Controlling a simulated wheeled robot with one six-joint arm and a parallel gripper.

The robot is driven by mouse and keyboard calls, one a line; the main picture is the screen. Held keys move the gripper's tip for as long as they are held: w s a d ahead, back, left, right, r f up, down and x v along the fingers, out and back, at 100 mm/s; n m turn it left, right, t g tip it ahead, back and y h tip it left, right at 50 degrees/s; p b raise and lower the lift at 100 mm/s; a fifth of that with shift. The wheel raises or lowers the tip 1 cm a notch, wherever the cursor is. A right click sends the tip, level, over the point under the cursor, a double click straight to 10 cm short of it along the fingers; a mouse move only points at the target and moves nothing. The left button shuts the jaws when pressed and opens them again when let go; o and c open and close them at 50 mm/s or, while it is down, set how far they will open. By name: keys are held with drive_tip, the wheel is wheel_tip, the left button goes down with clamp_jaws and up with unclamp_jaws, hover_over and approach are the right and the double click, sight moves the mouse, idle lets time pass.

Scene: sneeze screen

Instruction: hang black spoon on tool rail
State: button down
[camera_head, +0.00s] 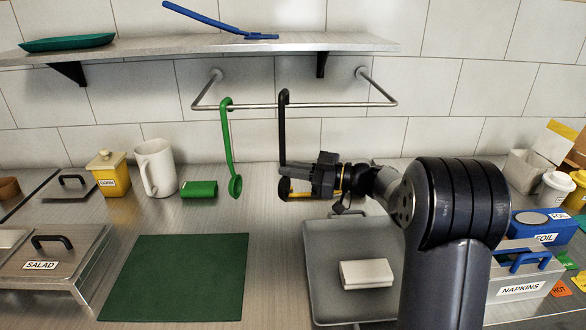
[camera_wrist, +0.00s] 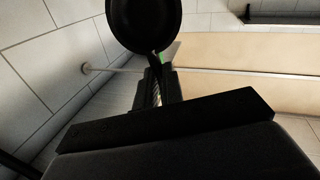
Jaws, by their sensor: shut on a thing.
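The tool rail (camera_head: 330,105) is a thin metal bar held off the tiled wall below the shelf. The black spoon (camera_head: 283,130) is upright, its hooked top overlapping the rail and rising slightly above it. I cannot tell whether the hook is over the bar or just in front. My gripper (camera_head: 290,183) reaches in from the right and is shut on the spoon's lower part. In the wrist view, the spoon's round dark bowl (camera_wrist: 145,22) shows just beyond my gripper (camera_wrist: 158,80), and the rail (camera_wrist: 220,72) crosses behind. The fingers hide part of the spoon.
A green ladle (camera_head: 229,150) hangs on the rail to the left. Above is a shelf (camera_head: 290,45) with a blue utensil (camera_head: 205,20). Below are a green mat (camera_head: 180,275) and a grey tray (camera_head: 335,240) bearing a white block (camera_head: 366,274). A white mug (camera_head: 155,168) stands left.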

drive_tip(key=w, duration=0.1)
drive_tip(key=w+f+p, duration=0.1)
drive_tip(key=w, duration=0.1)
drive_tip(key=w+f, duration=0.1)
drive_tip(key=shift+w+f+p, duration=0.2)
drive_tip(key=shift+w+p, duration=0.05)
drive_tip(key=shift+p, duration=0.15)
idle(0.4)
idle(0.5)
drive_tip(key=c, duration=1.5)
unclamp_jaws()
drive_tip(key=shift+o, duration=0.2)
drive_tip(key=b+v, duration=0.3)
drive_tip(key=v, duration=0.7)
drive_tip(key=shift+d, duration=0.4)
